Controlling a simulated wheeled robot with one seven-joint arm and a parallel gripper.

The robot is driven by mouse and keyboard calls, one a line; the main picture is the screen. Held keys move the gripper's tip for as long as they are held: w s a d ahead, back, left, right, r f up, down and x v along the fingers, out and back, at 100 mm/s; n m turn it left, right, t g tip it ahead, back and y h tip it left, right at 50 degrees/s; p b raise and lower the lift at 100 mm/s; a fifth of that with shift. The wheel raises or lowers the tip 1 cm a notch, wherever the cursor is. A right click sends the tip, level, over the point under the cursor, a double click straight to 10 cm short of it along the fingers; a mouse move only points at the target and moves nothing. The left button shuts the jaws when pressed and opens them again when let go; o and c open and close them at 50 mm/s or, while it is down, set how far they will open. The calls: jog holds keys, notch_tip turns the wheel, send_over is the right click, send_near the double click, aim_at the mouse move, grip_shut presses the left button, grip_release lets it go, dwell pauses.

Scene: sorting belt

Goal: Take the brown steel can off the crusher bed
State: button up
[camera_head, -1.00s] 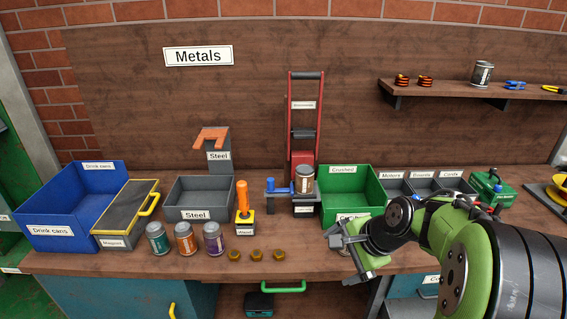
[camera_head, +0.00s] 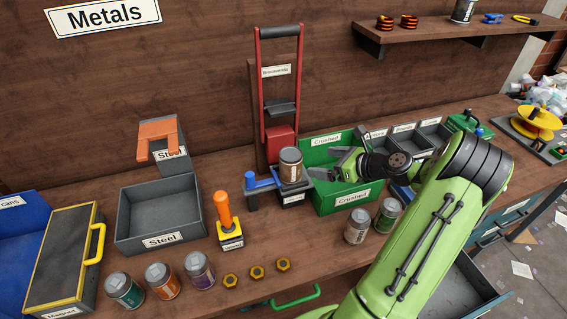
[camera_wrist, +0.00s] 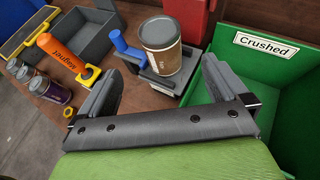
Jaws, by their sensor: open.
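The brown steel can (camera_head: 290,166) stands upright on the crusher bed (camera_head: 293,196), under the red press frame, with a blue handle beside it. It also shows in the wrist view (camera_wrist: 160,48), with a brown label and a pale metal lid.
The green Crushed bin (camera_head: 352,196) is right of the crusher. The grey Steel bin (camera_head: 125,222) stands left, with an orange-handled magnet tool (camera_head: 226,218) between. Several cans (camera_head: 160,280) and brass nuts (camera_head: 257,271) line the front. Two more cans (camera_head: 388,215) stand below my arm.

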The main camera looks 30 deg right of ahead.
aim_at(291, 160)
jog(key=x, duration=0.4)
jog(key=b+x, duration=0.1)
jog(key=x, duration=0.9)
jog(key=shift+d+f+b, duration=0.1)
jog(key=shift+f+b, duration=0.2)
jog(key=shift+b, duration=0.1)
jog(key=shift+s+r, duration=0.1)
jog(key=shift+s, duration=0.05)
jog(key=shift+c, duration=0.8)
jog(key=c, duration=0.8)
